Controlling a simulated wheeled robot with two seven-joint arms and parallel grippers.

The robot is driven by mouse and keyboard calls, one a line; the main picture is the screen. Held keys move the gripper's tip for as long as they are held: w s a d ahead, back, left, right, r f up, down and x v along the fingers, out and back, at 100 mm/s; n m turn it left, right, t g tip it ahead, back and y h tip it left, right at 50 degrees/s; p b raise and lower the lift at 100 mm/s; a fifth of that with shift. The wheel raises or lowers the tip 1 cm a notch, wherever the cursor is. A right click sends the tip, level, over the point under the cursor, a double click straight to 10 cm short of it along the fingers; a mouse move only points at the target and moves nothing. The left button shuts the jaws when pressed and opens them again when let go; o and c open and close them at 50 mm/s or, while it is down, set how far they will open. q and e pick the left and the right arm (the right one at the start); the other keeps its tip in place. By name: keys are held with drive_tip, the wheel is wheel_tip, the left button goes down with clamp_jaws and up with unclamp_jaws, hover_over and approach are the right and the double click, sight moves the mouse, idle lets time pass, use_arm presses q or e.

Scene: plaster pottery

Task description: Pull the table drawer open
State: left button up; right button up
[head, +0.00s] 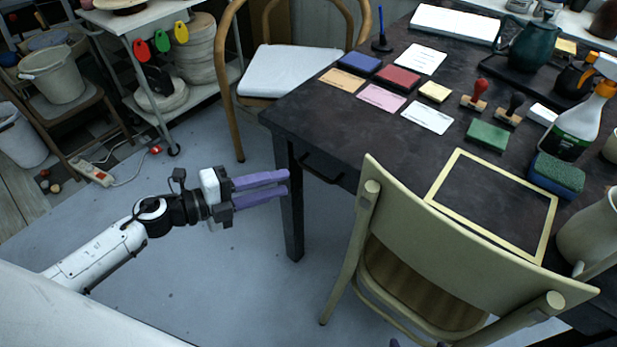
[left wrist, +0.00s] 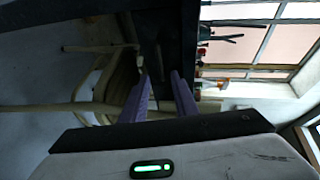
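The dark table (head: 330,125) stands at the right in the head view. Its drawer handle (head: 321,172) is a dark bar under the near left edge. The drawer front is in shadow and looks flush with the table. My left gripper (head: 287,183) has purple fingers pointing right, a short way left of the handle, beside the table leg (head: 292,225). It is open and empty; the left wrist view shows a gap between its fingers (left wrist: 160,76). Only a small purple tip (head: 395,343), likely of my right gripper, shows at the bottom edge.
A cream chair (head: 465,215) stands against the table's near side, right of the handle. Another chair with a white seat (head: 290,72) is behind. Stamps, cards, a spray bottle (head: 580,120) and a frame (head: 490,241) lie on the tabletop. Floor around my left gripper is clear.

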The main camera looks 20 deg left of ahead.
use_arm(q)
drive_tip(key=x, duration=0.8)
drive_tip(key=shift+w+d, duration=0.15)
clamp_jaws()
idle(1.1)
